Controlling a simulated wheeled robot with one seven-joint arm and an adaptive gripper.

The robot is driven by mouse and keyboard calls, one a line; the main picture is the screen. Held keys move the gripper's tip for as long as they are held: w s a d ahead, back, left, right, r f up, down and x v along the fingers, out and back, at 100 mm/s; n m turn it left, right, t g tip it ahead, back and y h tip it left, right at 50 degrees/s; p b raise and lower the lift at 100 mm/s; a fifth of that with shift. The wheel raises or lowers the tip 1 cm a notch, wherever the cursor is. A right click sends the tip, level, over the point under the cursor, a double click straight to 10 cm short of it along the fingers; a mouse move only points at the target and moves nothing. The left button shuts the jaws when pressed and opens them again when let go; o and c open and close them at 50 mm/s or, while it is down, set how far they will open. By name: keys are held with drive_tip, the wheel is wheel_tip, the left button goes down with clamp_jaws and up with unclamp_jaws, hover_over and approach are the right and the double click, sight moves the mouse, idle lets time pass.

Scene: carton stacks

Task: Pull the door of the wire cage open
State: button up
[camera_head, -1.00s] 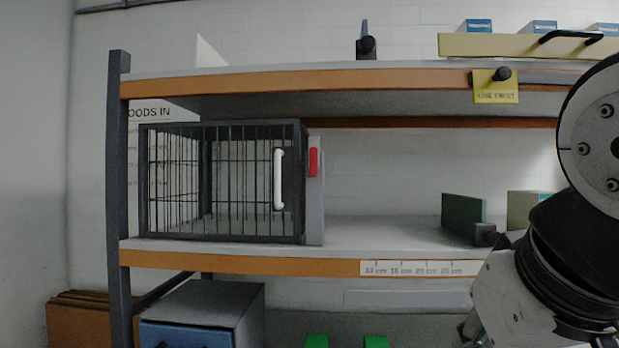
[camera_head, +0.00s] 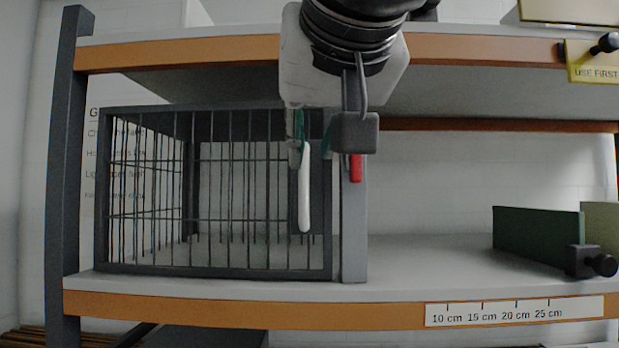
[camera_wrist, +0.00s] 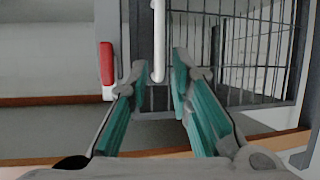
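The wire cage (camera_head: 215,272) stands at the left of the middle shelf, with dark bars and frame. Its barred door appears closed. A white vertical handle (camera_head: 304,195) is at the door's right side; its upper part is hidden by my gripper. My gripper (camera_head: 312,150) hangs in front of the handle. In the wrist view, my gripper's teal-padded fingers (camera_wrist: 157,75) are spread, with the end of the white handle (camera_wrist: 158,40) between them and gaps showing on both sides. The handle does not look clamped.
A grey post with a red piece (camera_head: 355,168) stands just right of the door; the red piece (camera_wrist: 106,62) also shows in the wrist view. The upper shelf edge (camera_head: 180,52) runs behind my arm. Shelf space right of the post is clear up to a green panel (camera_head: 537,235).

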sight(305, 174)
drive_tip(key=x, duration=0.9)
drive_tip(key=shift+d, duration=0.1)
clamp_jaws()
